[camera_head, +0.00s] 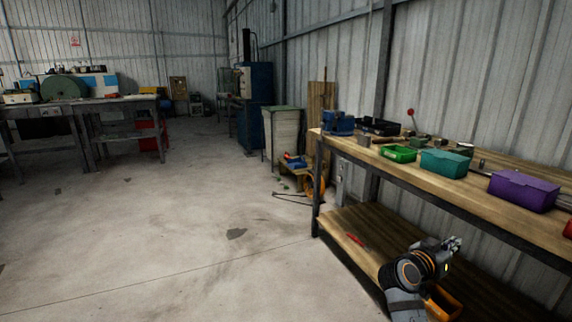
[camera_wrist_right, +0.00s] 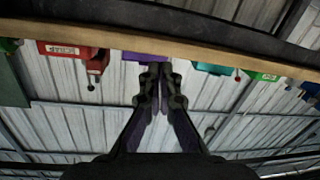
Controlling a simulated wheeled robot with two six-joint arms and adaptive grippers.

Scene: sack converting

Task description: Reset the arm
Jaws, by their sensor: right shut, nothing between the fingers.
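My right gripper (camera_head: 453,243) is at the lower right of the head view, in front of the workbench (camera_head: 420,178) and below the level of its top. In the right wrist view its two fingers (camera_wrist_right: 161,72) are together with nothing between them. That view appears upside down, with the bench edge (camera_wrist_right: 200,48) across the top. My left gripper is not in the head view.
On the bench top are a purple box (camera_head: 523,191), a teal box (camera_head: 445,163), a green tray (camera_head: 398,154) and a blue vise (camera_head: 338,123). A lower wooden shelf (camera_head: 345,222) holds a red item (camera_head: 355,240). The concrete floor (camera_head: 150,240) at left is open.

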